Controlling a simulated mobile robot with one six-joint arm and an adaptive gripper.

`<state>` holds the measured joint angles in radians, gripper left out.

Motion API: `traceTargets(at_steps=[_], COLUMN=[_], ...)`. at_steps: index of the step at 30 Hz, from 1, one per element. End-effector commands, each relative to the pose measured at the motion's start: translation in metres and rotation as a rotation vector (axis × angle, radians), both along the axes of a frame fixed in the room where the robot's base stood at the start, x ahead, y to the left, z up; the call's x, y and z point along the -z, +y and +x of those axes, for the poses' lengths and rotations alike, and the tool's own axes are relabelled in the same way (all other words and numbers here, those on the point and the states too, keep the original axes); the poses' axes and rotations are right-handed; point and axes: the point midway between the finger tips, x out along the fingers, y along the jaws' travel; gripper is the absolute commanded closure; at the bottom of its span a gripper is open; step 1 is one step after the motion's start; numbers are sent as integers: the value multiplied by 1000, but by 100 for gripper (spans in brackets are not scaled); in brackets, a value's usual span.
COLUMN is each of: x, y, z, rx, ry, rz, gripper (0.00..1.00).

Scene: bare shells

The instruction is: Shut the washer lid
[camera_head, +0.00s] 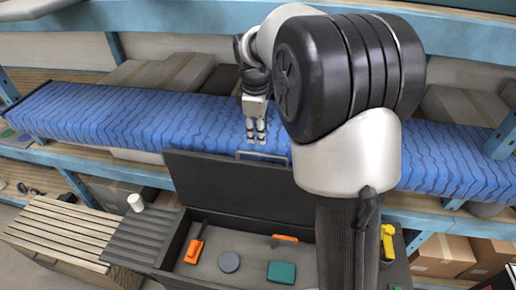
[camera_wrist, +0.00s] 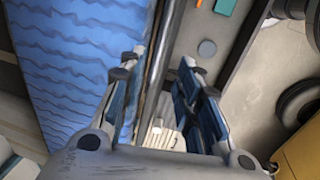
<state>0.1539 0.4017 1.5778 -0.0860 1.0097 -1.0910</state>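The washer lid (camera_head: 230,185) is a dark grey panel standing raised, about upright, at the back of a dark open box (camera_head: 170,245). A light bar handle (camera_head: 275,156) runs along its top edge. My gripper (camera_head: 257,138) points down just above the handle, in front of the blue surface. In the wrist view my gripper (camera_wrist: 158,65) is open, its two fingers on either side of a long narrow edge, apparently the lid's (camera_wrist: 162,55). I cannot tell whether the fingers touch it. My arm hides the lid's right end.
In the box lie an orange-handled tool (camera_head: 194,248), a grey disc (camera_head: 229,262), a teal block (camera_head: 281,272) and another orange tool (camera_head: 285,239). A blue ribbed belt (camera_head: 120,115) runs behind the lid. A white cup (camera_head: 136,202) stands left of the box, a yellow tool (camera_head: 388,240) right.

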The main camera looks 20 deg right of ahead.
Motion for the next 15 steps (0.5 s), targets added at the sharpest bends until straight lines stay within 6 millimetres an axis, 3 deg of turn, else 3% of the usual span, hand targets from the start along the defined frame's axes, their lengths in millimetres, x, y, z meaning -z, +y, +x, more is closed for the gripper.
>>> traceTargets(at_steps=[6, 15], x=[48, 88], y=[-5, -8], z=[6, 12], rx=[0, 0], ry=[4, 2], rz=[1, 0], gripper=[69, 69])
